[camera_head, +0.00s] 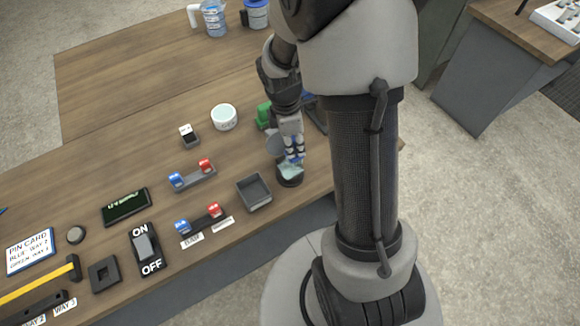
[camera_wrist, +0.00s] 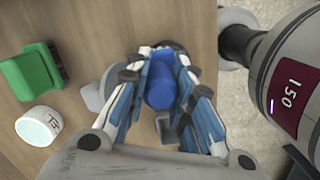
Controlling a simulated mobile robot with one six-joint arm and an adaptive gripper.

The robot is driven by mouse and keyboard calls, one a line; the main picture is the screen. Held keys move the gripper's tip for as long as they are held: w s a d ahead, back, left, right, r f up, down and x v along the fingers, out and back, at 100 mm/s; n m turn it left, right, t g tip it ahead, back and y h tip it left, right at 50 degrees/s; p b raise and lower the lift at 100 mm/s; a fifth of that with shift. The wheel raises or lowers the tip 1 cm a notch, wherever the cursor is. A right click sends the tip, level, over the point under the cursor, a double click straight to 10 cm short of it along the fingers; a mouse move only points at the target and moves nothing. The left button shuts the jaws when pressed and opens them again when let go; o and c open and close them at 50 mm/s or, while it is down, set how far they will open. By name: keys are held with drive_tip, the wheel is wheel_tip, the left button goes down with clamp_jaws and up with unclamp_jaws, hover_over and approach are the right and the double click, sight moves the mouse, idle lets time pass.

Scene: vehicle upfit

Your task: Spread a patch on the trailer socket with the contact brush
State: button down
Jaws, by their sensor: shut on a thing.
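My gripper (camera_head: 293,150) points down near the right end of the wooden bench. In the wrist view its fingers (camera_wrist: 163,90) are shut on a blue cylindrical handle (camera_wrist: 160,82), which I take for the contact brush. Right below the gripper stands a dark round socket (camera_head: 290,182) with a pale patch on its top face and a grey round flap (camera_head: 276,146) behind it. The brush tip is hidden, so I cannot tell whether it touches the socket. A small white tub (camera_head: 224,117) stands open to the left; it also shows in the wrist view (camera_wrist: 38,127).
A green block (camera_head: 264,115) stands behind the gripper. An empty grey tray (camera_head: 254,192) lies left of the socket. Red and blue connector holders (camera_head: 192,180), a switch (camera_head: 145,250) and a dark display (camera_head: 126,207) lie further left.

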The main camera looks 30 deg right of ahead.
drive_tip(key=shift+f, duration=0.3)
idle(0.5)
drive_tip(key=shift+a, duration=1.45)
drive_tip(key=shift+s+a, duration=0.1)
drive_tip(key=shift+a, duration=0.6)
wheel_tip(320, 180, up, 2)
drive_tip(key=shift+r, duration=0.1)
